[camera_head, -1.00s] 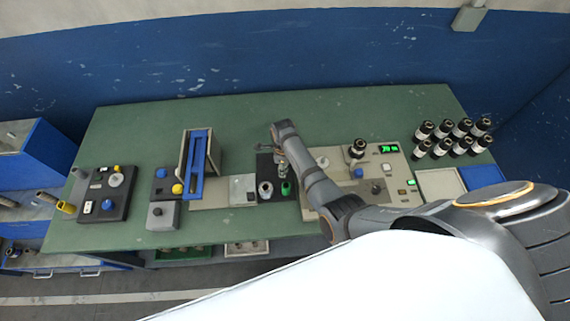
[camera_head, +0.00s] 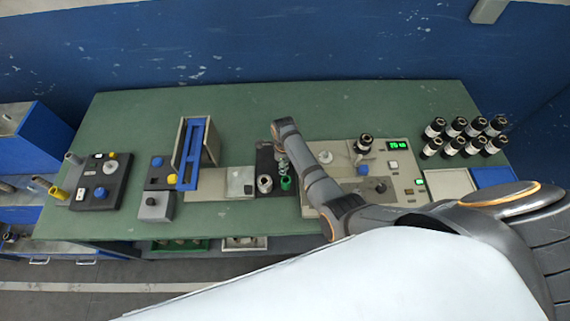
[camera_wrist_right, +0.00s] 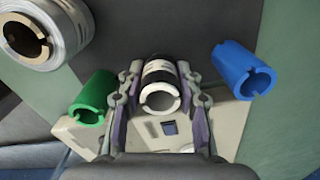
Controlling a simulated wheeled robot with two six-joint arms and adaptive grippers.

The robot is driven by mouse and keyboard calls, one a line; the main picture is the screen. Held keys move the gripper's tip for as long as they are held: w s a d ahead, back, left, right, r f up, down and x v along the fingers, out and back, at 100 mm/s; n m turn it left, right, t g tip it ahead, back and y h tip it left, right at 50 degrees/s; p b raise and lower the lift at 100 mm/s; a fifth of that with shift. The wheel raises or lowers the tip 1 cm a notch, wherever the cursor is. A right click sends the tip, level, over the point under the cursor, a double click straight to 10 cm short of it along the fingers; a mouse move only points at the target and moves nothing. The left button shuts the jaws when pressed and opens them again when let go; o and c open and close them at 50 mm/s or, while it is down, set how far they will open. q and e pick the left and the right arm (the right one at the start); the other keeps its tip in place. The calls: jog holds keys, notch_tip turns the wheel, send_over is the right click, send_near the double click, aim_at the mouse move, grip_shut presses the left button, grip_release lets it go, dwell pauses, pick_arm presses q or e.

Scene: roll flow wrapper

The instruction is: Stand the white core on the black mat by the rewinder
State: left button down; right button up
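The white core (camera_wrist_right: 160,100) shows end-on between the fingers of my right gripper (camera_wrist_right: 160,78) in the right wrist view. It has a pale notched rim with dark and white bands behind it. The fingers lie close along both its sides and look shut on it. Its far end is hidden, so I cannot tell whether it touches anything below. In the head view my right gripper (camera_head: 282,160) is over the black mat (camera_head: 265,155), just behind the green core (camera_head: 286,183). The green core also shows left of the gripper in the wrist view (camera_wrist_right: 92,97). My left gripper is not in view.
A silver roll (camera_head: 265,184) stands beside the green core and shows large in the wrist view (camera_wrist_right: 48,32). A blue core (camera_wrist_right: 243,68) stands right of the gripper there. A beige machine panel (camera_head: 405,180) is at the right. Several black rolls (camera_head: 465,137) stand farther right.

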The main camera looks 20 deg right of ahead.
jog(key=o, duration=0.3)
jog(key=shift+d, duration=0.15)
jog(key=shift+o, duration=0.2)
jog(key=shift+r, duration=0.1)
notch_tip(320, 180, up, 12)
jog(key=shift+r, duration=0.15)
dwell(0.3)
